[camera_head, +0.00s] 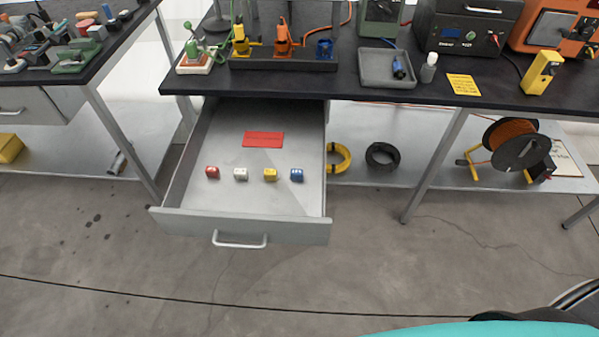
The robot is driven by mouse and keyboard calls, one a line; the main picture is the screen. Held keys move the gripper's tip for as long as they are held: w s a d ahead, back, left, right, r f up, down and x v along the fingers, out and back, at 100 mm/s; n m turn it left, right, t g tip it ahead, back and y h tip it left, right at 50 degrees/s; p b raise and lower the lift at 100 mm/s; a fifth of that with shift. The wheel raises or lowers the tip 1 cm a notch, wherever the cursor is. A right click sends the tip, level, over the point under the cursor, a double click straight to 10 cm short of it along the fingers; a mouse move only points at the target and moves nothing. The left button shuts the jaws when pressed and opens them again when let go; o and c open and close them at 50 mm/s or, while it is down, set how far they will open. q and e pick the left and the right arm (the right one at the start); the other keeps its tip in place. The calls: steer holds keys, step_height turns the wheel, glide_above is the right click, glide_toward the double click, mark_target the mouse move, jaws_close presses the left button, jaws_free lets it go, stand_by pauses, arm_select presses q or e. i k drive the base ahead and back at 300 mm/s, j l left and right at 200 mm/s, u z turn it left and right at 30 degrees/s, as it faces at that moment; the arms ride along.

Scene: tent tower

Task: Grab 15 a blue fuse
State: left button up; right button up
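A blue fuse (297,175) lies in the open grey drawer (243,226), at the right end of a row of small fuses. Beside it in the row are a yellow fuse (270,174), a white fuse (241,174) and a red fuse (212,173), each apart from the others. A flat red rectangular piece (263,139) lies farther back in the drawer. Neither of my grippers is in view.
The black-topped workbench (350,86) above the drawer holds a grey tray (378,80) with a small blue item (399,69). A lower shelf carries a yellow coil (340,158), a black coil (381,156) and a cable reel (516,145). Concrete floor in front is clear.

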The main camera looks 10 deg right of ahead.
mark_target(297, 174)
steer(key=i+j+z, duration=0.25)
steer(key=z, duration=0.15)
steer(key=i+j+z, duration=0.15)
steer(key=j+z, duration=0.25)
steer(key=j, duration=0.15)
steer(key=i+j+z, duration=0.15)
steer(key=j+z, duration=1.1)
steer(key=j, duration=0.2)
